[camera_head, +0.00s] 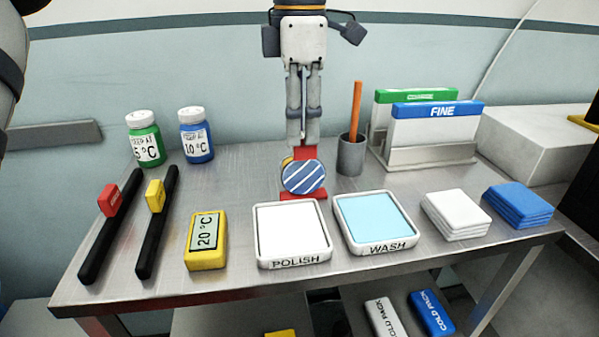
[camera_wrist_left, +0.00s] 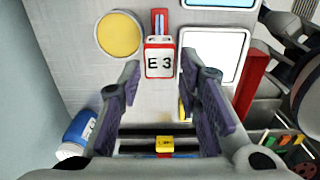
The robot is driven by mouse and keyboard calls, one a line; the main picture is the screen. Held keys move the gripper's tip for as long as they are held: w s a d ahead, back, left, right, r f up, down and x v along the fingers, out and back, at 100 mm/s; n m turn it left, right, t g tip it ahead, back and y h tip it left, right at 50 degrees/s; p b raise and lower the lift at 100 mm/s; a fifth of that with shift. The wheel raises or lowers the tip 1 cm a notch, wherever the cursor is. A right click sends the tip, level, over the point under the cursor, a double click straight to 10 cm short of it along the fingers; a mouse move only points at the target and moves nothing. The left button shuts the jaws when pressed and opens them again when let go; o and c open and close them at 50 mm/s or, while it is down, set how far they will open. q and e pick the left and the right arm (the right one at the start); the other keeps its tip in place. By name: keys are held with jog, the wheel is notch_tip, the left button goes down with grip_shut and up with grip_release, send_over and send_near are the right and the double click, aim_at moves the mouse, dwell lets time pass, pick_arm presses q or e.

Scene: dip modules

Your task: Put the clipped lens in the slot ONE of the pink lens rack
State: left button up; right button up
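The clipped lens (camera_head: 303,177) stands upright on the table, a blue-and-white striped disc with a red clip (camera_head: 305,153) above it and a red base (camera_head: 303,196) below. In the left wrist view the red clip (camera_wrist_left: 160,57) shows a white "E 3" label. My left gripper (camera_head: 302,138) points down just above the clip. In the wrist view its fingers (camera_wrist_left: 160,72) are open, one on each side of the clip, with gaps visible. A yellow disc (camera_wrist_left: 119,34) shows beside the clip; I cannot tell what it is. I see no pink rack. My right gripper is not in view.
The POLISH tray (camera_head: 292,232) and WASH tray (camera_head: 373,220) lie in front. A grey cup (camera_head: 351,155) with an orange stick stands to the right, near the FINE rack (camera_head: 430,157). Bottles, black rails and a yellow thermometer block (camera_head: 206,241) are on the left.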

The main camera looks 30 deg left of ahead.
pick_arm(q)
send_over(300, 194)
jog(key=f, duration=0.8)
jog(key=shift+w+a, duration=0.1)
jog(key=shift+w, duration=0.1)
grip_shut()
